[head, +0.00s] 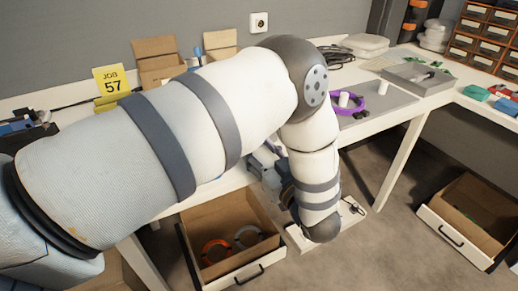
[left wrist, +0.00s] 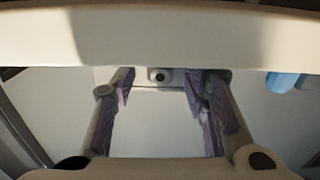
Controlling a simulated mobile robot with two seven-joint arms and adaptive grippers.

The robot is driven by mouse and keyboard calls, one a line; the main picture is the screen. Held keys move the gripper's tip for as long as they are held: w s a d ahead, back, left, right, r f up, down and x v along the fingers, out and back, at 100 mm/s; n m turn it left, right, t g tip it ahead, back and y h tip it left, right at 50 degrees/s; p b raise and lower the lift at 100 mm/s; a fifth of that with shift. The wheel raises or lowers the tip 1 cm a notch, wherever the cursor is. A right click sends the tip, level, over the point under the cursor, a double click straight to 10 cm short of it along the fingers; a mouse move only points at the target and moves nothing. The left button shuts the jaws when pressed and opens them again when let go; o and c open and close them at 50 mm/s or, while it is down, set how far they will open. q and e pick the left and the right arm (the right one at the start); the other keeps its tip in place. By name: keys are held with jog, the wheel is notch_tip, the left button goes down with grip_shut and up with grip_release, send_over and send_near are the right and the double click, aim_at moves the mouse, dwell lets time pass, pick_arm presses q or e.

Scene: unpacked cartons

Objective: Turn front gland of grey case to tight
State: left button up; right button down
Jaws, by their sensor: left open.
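In the left wrist view my left gripper (left wrist: 160,90) is open, with one purple-padded finger on each side and an empty gap between them. A small round pale fitting with a dark centre (left wrist: 160,75), which looks like the front gland, shows between the fingertips at the far end of the gap. It sits on a pale upright face that appears to be the case (left wrist: 140,77). Contact between the fingers and the fitting is not visible. In the head view my left arm covers the middle of the bench and hides the case. My right gripper is not in view.
An open drawer (head: 232,275) with an orange and a grey ring hangs below my arm. Another open drawer (head: 455,237) stands at right.

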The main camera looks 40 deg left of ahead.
pick_arm(q)
grip_shut()
dwell(0.3)
jog(key=m+p, duration=0.1)
jog(key=m, duration=0.2)
jog(key=shift+s+m, duration=0.1)
jog(key=shift+m, duration=1.7)
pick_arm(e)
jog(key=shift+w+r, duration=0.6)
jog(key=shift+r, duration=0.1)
pick_arm(q)
grip_release()
